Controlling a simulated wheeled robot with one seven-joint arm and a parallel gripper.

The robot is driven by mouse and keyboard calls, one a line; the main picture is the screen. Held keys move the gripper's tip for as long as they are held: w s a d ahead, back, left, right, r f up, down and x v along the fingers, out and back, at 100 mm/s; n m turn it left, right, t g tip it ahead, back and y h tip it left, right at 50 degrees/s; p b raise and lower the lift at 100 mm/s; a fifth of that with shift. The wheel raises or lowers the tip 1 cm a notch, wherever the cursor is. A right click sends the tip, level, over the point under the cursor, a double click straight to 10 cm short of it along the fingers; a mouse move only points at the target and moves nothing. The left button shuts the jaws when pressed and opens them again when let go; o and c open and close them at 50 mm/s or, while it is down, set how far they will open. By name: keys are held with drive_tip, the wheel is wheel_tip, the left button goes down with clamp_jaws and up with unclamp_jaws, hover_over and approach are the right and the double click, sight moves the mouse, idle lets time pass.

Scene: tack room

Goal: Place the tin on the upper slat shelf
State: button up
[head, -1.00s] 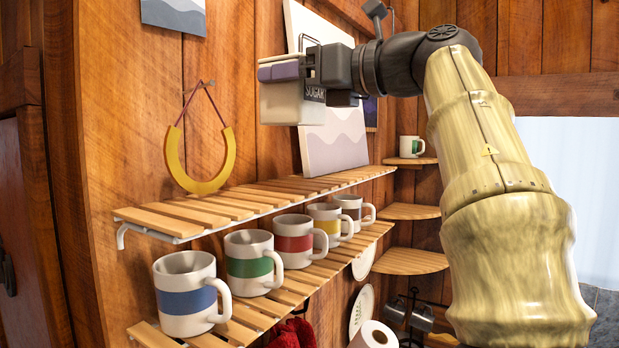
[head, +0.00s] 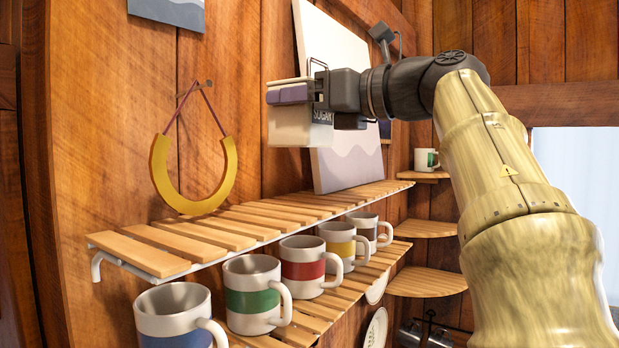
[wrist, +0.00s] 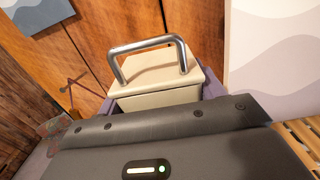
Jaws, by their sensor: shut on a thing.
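The tin (head: 300,132) is a cream-white box with a dark SUGAR label. My gripper (head: 290,95) is shut on it near its top and holds it upright in the air. The upper slat shelf (head: 206,238) is below the tin, with a clear gap between them. Its front slats are bare. In the wrist view the tin's pale lid (wrist: 160,82) and its metal loop handle show between the purple finger pads. The tin's far side is hidden.
Several striped mugs (head: 303,268) stand on the lower slat shelf. A yellow horseshoe (head: 222,185) hangs on the wall above the upper shelf's left part. A pale wavy picture panel (head: 345,165) stands at the shelf's back, behind the tin. Small corner shelves (head: 428,281) are at the right.

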sight(303, 132)
drive_tip(key=shift+f+b, duration=0.55)
drive_tip(key=shift+f, duration=1.7)
drive_tip(key=shift+f, duration=1.9)
drive_tip(key=shift+f+b, duration=0.15)
drive_tip(key=shift+b, duration=0.25)
drive_tip(key=o, duration=1.4)
drive_tip(key=shift+s+d, duration=0.2)
drive_tip(key=shift+d, duration=0.05)
drive_tip(key=b+v, duration=0.4)
drive_tip(key=v, duration=0.7)
drive_tip(key=shift+s, duration=0.2)
